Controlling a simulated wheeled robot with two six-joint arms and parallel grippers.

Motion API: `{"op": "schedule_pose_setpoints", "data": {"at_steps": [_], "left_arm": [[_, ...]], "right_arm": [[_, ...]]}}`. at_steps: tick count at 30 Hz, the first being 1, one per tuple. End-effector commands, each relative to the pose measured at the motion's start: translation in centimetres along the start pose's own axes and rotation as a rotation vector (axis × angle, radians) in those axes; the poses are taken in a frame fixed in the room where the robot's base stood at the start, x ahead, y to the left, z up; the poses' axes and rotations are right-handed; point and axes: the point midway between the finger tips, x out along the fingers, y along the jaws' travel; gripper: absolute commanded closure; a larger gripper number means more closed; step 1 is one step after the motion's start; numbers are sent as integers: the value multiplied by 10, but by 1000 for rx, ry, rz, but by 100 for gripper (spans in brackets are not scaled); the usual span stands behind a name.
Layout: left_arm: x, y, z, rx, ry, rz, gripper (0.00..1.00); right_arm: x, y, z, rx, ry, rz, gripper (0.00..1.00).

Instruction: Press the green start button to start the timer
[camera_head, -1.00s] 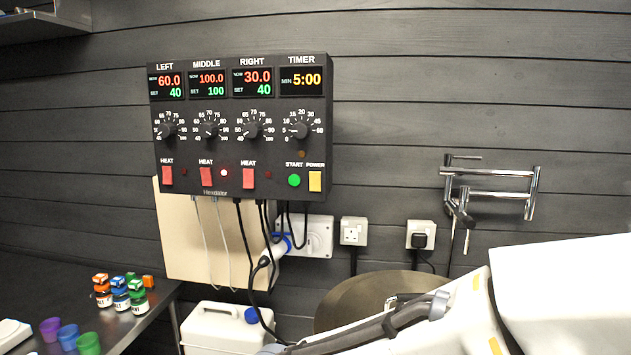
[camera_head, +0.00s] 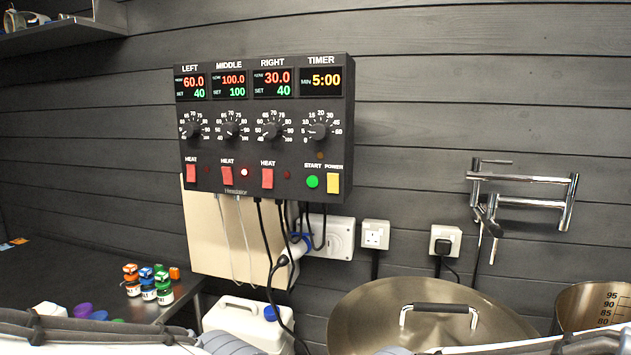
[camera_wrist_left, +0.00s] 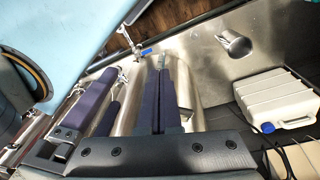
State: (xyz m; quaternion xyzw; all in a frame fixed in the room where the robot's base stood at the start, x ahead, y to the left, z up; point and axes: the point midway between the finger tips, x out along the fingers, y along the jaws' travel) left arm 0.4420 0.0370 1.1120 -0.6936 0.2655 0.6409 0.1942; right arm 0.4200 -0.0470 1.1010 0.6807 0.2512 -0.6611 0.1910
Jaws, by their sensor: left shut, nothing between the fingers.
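The green start button (camera_head: 312,181) is at the lower right of the black control panel (camera_head: 265,150) on the wall. It sits under the timer knob and left of the yellow power switch (camera_head: 333,183). The timer display (camera_head: 321,81) reads 5:00. My left gripper (camera_wrist_left: 162,72) shows in the left wrist view, its dark fingers closed together and empty. It is not near the button; metal surfaces lie beyond it. In the head view only parts of my arms show along the bottom edge. My right gripper is not in view.
A large lidded pot (camera_head: 372,312) stands below the sockets, with another pot (camera_head: 590,305) at right. A white jerrycan (camera_head: 240,322) stands below the panel; it also shows in the left wrist view (camera_wrist_left: 280,97). Cables hang under the panel. Small bottles (camera_head: 147,283) stand on the left counter.

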Motion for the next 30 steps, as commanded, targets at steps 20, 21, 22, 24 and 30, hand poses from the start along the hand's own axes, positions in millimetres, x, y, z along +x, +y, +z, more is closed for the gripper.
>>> {"op": "schedule_pose_setpoints", "data": {"at_steps": [20,21,22,24,30], "left_arm": [[-248,-144,-278,377,556,-325,100],[-256,-150,-283,389,567,-342,100],[-260,-154,-286,397,574,-354,100],[-267,-160,-291,408,585,-372,100],[-271,-163,-294,417,592,-384,100]], "right_arm": [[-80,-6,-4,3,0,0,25],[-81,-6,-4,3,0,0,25],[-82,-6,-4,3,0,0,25],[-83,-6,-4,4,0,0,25],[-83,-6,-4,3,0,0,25]]}}
